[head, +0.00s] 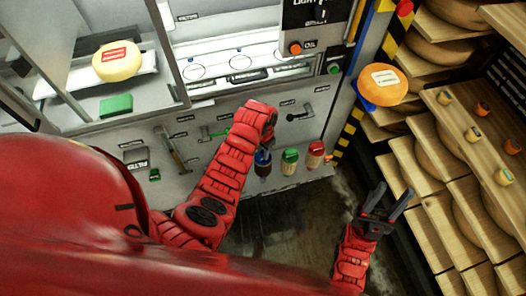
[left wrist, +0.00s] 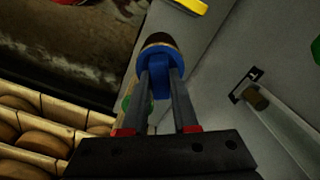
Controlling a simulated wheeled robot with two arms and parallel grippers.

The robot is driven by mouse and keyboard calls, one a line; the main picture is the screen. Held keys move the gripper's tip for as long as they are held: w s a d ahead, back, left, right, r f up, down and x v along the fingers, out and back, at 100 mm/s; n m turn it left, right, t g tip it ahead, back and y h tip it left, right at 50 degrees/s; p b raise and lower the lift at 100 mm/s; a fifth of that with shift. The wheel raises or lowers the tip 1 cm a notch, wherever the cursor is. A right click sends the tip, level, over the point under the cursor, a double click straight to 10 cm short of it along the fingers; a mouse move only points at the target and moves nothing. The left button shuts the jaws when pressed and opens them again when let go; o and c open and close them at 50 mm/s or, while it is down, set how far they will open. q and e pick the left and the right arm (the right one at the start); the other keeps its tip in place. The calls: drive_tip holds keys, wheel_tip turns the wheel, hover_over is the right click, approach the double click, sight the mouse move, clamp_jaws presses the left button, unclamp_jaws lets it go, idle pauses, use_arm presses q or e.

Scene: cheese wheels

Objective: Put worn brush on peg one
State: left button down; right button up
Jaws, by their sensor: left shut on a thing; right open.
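My left gripper (head: 264,143) is shut on a blue-banded brush (head: 262,161) at the grey panel's lower edge. In the left wrist view, the left gripper's fingers (left wrist: 160,92) close on the brush's blue part (left wrist: 159,62), with a dark round end beyond. A green brush (head: 289,157) and a red brush (head: 315,152) stand to its right in the head view. I cannot tell which brush is called worn, and no peg shows clearly. My right gripper (head: 385,207) is open and empty, low on the right, apart from the brushes.
Wooden shelves (head: 432,214) hold cheeses at the right. Dark floor lies below the panel.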

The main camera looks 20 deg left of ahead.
use_arm(q)
drive_tip(key=shift+f+b, duration=1.6)
drive_tip(key=shift+f, duration=0.55)
drive_tip(key=c, duration=0.6)
unclamp_jaws()
drive_tip(key=shift+r, duration=0.45)
wheel_tip(320, 180, up, 7)
drive_tip(key=shift+w+f+b, duration=0.1)
drive_tip(key=shift+f+b, duration=0.1)
drive_tip(key=shift+b, duration=0.25)
wheel_tip(320, 180, up, 10)
drive_tip(key=p, duration=0.6)
